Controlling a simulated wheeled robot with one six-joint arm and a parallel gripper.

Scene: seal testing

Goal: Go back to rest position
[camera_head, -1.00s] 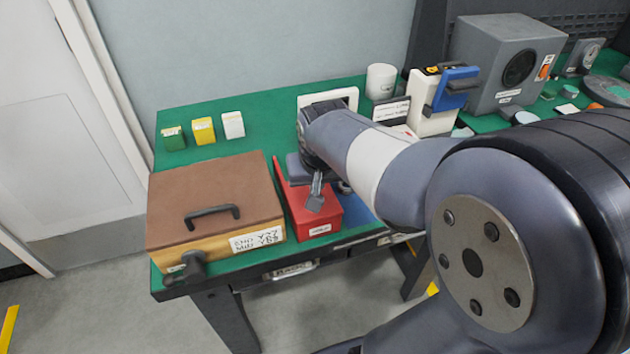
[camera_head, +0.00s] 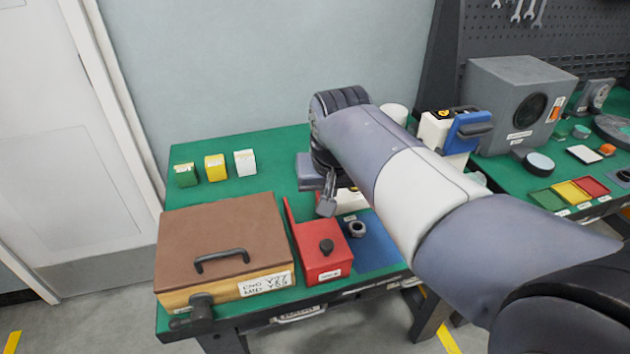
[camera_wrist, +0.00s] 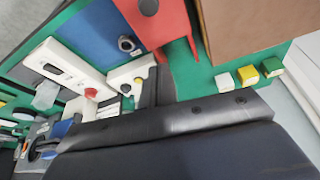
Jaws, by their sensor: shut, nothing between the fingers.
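My gripper (camera_head: 326,205) is at the end of my arm in the head view, above the green bench, just behind the red box. It looks small and is partly hidden by my own arm, and nothing shows in it. It is shut. My arm is folded and reaches in from the right, over the bench.
A brown-lidded case (camera_head: 225,240), a red box (camera_head: 322,250) and a blue mat (camera_head: 375,250) with a metal ring (camera_head: 356,229) lie along the front. Small green (camera_head: 186,174), yellow (camera_head: 215,167) and white (camera_head: 245,162) boxes stand behind. A grey speaker-like box (camera_head: 505,105) stands right.

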